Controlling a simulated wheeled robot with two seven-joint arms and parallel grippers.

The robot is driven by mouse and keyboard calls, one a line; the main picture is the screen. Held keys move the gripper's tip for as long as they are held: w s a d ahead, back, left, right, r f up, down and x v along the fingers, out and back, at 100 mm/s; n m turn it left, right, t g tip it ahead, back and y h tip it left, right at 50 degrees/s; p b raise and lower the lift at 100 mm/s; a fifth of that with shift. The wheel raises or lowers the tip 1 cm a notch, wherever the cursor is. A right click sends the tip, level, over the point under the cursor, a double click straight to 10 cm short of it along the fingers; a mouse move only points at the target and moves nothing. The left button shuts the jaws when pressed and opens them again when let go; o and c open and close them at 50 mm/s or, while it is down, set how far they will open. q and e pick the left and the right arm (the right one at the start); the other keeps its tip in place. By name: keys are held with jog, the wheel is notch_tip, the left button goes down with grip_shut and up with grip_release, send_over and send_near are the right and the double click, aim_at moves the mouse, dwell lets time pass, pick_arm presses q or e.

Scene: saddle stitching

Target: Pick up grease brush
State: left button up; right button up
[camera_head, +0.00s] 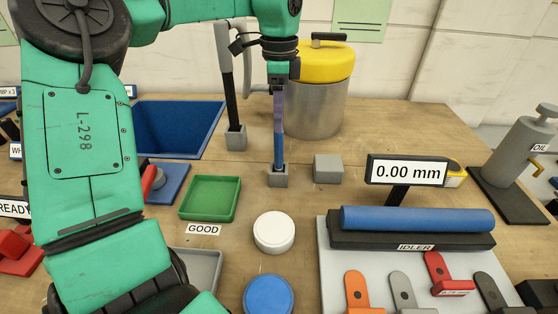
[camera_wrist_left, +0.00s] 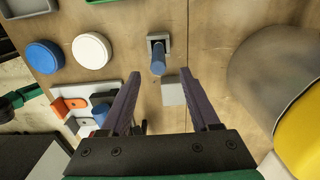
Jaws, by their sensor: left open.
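A blue upright handle stands in a small grey holder (camera_head: 278,179) at the middle of the table; I take it to be the grease brush (camera_head: 279,150). In the left wrist view the grease brush (camera_wrist_left: 158,60) shows end-on in its holder (camera_wrist_left: 165,42), just ahead of the fingertips. My left gripper (camera_head: 279,128) points down over it, its purple fingers lined up with the handle in the head view. In the wrist view my left gripper (camera_wrist_left: 160,74) is open and empty, the fingers apart on either side of the handle's line. The bristles are hidden.
A grey block (camera_head: 328,168) stands right of the holder. A grey can with a yellow lid (camera_head: 314,105) is behind, and a black post on a grey base (camera_head: 235,138) is at the left. A green tray (camera_head: 209,198) and a white disc (camera_head: 274,232) lie in front.

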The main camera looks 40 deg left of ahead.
aim_at(279, 151)
pick_arm(q)
jog(key=f+p, duration=0.1)
jog(key=f, duration=0.4)
jog(key=f+p, duration=0.2)
jog(key=f, duration=0.3)
jog(key=shift+s+d+f, duration=0.1)
jog(key=shift+s+f, duration=0.1)
jog(key=shift+w+f, duration=0.1)
jog(key=shift+f, duration=0.1)
grip_shut()
